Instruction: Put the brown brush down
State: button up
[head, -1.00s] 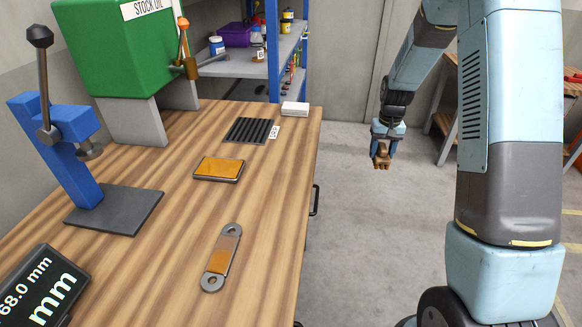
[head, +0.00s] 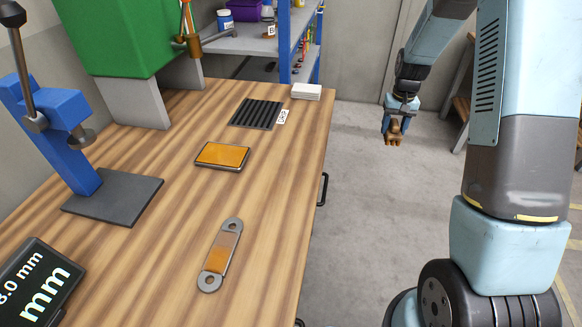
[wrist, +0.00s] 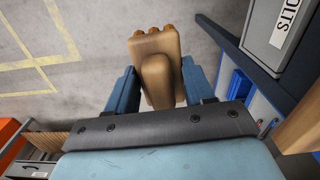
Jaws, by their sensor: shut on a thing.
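My gripper (head: 396,127) hangs over the grey floor, to the right of the wooden workbench (head: 165,255) and apart from it. It is shut on the brown brush (head: 394,139). In the wrist view the brush (wrist: 154,45) sits between the two blue fingers of my gripper (wrist: 155,85), with its knobbed end pointing away from the wrist. Below the brush there is only floor in the wrist view.
The bench holds an orange-topped plate (head: 222,155), a metal link with an orange middle (head: 220,255), a black ribbed mat (head: 257,113), a white stack (head: 307,91), a blue press (head: 60,120) and a display (head: 40,280). Bare wood lies between them. A shelf (head: 245,43) stands behind.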

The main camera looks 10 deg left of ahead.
jog(key=s+a+r+n, duration=0.4)
jog(key=s+a+r, duration=0.25)
jog(key=a, duration=0.25)
jog(key=s+a+r+n, duration=0.4)
jog(key=s+a+r, duration=0.2)
jog(key=s+a, duration=0.25)
jog(key=s+a+r+n, duration=0.3)
jog(key=s+r+n, duration=0.15)
jog(key=s, duration=0.65)
jog(key=s+a+r+n, duration=0.3)
jog(key=s+n, duration=0.2)
jog(key=s, duration=0.6)
jog(key=shift+m, duration=0.25)
jog(key=w+a+f, duration=0.2)
jog(key=w+f, duration=0.1)
jog(key=w, duration=0.1)
jog(key=w+a+f, duration=0.2)
jog(key=w+f, duration=0.1)
jog(key=w, duration=0.1)
jog(key=w+a+f, duration=0.2)
jog(key=w+f, duration=0.2)
jog(key=shift+a, duration=0.3)
jog(key=shift+w+f, duration=0.15)
jog(key=shift+f, duration=1.5)
jog(key=shift+f, duration=0.1)
